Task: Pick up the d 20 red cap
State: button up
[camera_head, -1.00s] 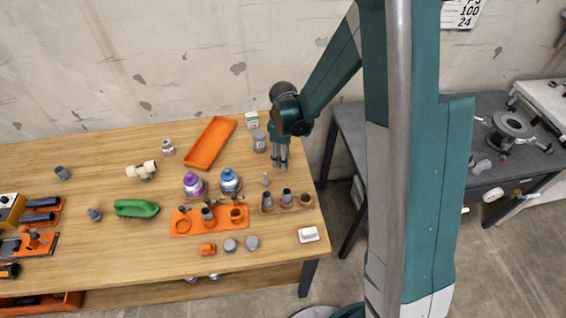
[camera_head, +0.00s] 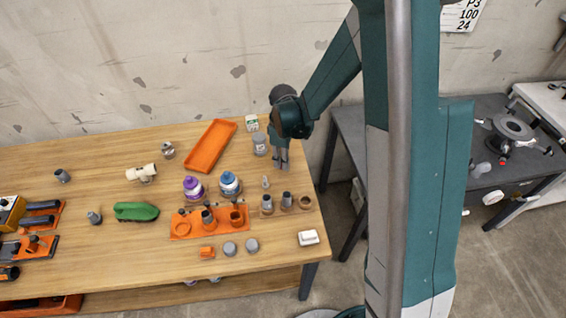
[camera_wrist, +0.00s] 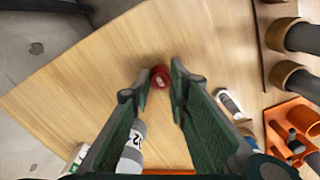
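The red cap (camera_wrist: 160,76) shows in the wrist view as a small round red piece over the wooden table, between my fingertips. It cannot be made out in the head view, where my gripper hides that spot. My gripper (camera_head: 281,163) points down over the back right part of the table. In the wrist view my gripper (camera_wrist: 161,72) has its two green fingers apart, one on each side of the cap. A narrow gap seems to remain beside the cap; firm contact is not visible.
An orange tray (camera_head: 211,147) lies further left. An orange holder (camera_head: 190,227) and wooden holders with grey fittings stand in front. Bare table surrounds the cap.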

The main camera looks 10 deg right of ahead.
jog(key=shift+r, duration=0.1)
notch_tip(320, 180, up, 10)
jog(key=p, duration=0.1)
jog(key=shift+p, duration=0.3)
dwell(0.3)
